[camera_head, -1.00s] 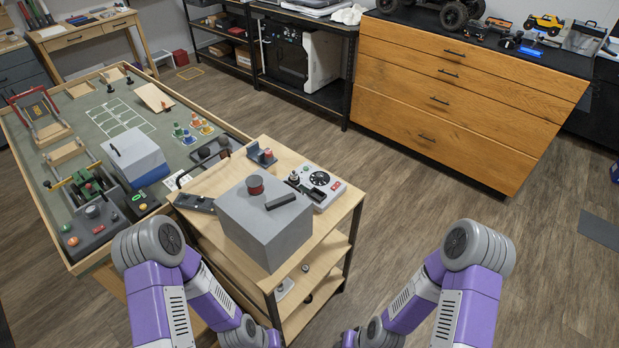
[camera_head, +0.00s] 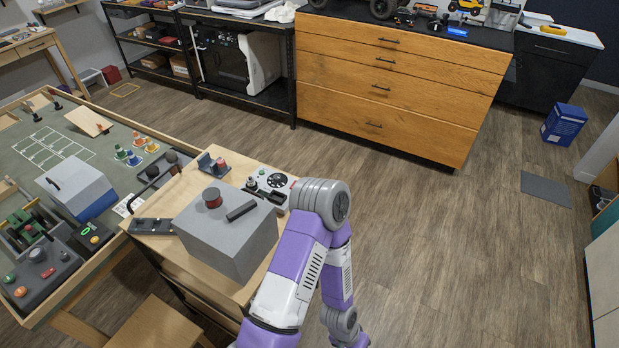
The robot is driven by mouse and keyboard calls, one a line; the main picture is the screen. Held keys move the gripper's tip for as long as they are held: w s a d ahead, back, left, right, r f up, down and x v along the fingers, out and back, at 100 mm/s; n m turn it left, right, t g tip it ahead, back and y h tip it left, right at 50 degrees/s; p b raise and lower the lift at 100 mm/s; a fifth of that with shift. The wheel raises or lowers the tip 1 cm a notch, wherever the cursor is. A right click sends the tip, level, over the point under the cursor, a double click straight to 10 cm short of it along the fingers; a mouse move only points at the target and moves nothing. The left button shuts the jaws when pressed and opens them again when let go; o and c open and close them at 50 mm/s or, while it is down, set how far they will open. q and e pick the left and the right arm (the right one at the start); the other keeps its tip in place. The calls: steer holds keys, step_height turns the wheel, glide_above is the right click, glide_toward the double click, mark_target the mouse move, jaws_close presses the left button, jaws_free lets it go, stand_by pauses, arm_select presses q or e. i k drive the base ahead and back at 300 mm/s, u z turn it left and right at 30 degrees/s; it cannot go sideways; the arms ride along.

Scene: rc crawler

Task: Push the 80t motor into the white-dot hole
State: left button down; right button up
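I cannot pick out the 80t motor or a hole with a white dot for certain at this size. Neither gripper shows in the picture.
A green-topped workbench (camera_head: 105,156) with fixtures and small coloured cones is at left. A wooden drawer cabinet (camera_head: 400,90) and a black shelf (camera_head: 270,100) stand at the back. A blue bin (camera_head: 563,126) is at right. The floor right of the cart is clear.

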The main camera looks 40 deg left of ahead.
mark_target(157, 226)
steer(key=z, duration=0.15)
steer(key=i, duration=1.35)
steer(key=u, duration=3.15)
